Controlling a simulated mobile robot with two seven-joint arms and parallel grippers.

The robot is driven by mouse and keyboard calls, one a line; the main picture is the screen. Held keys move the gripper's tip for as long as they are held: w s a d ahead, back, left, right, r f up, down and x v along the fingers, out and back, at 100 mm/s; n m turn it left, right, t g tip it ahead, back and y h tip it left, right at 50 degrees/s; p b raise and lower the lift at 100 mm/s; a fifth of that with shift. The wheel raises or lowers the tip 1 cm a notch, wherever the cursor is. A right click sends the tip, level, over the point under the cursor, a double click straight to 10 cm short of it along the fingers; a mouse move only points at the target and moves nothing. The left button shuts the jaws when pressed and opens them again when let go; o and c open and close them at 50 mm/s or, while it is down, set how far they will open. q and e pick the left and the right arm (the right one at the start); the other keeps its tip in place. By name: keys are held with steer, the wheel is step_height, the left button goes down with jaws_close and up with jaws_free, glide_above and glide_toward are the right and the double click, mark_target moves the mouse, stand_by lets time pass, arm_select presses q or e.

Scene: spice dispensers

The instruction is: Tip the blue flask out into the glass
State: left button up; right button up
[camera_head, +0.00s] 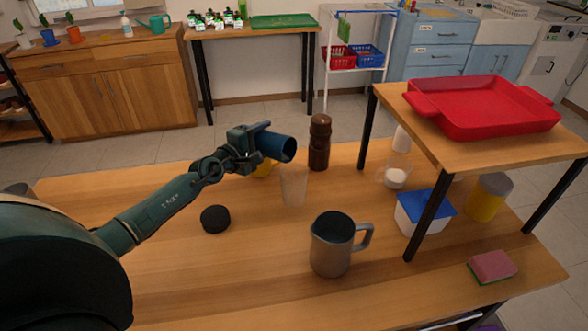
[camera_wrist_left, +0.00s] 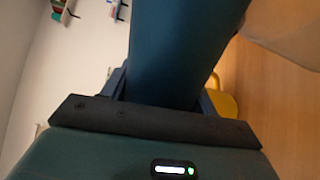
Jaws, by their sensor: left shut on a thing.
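The blue flask (camera_head: 277,147) is held tilted almost on its side above the table, its open mouth pointing right and a little down. My left gripper (camera_head: 262,137) is shut on it. In the left wrist view the flask (camera_wrist_left: 185,45) fills the space between the fingers (camera_wrist_left: 160,100). The clear glass (camera_head: 294,187) stands upright on the table, below and slightly right of the flask's mouth. Part of a pale clear shape, likely the glass, shows in the left wrist view (camera_wrist_left: 290,30). No stream or contents are visible. My right gripper is not in view.
A brown pepper mill (camera_head: 319,143) stands just right of the flask. A metal jug (camera_head: 333,245) is in front of the glass, and a black lid (camera_head: 214,219) lies to the left. A yellow object (camera_head: 264,168) is partly hidden behind the flask. A raised shelf (camera_head: 470,142) carries a red tray (camera_head: 485,122).

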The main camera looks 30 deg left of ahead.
arm_select(q)
steer(key=shift+r+p, duration=0.3)
steer(key=shift+r, duration=0.05)
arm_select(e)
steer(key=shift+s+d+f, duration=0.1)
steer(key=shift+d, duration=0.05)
arm_select(q)
steer(key=shift+d+r+m+p, duration=0.1)
steer(key=shift+r+m+p, duration=0.05)
steer(key=shift+m+p, duration=0.2)
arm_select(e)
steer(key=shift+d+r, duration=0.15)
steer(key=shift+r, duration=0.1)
arm_select(q)
steer(key=shift+r+m+p, duration=0.25)
steer(key=shift+p, duration=0.2)
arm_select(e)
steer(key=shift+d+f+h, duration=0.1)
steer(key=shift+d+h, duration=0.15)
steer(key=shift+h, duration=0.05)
arm_select(q)
steer(key=shift+d+r+p, duration=0.1)
steer(key=shift+r+p, duration=0.05)
steer(key=shift+p, duration=0.3)
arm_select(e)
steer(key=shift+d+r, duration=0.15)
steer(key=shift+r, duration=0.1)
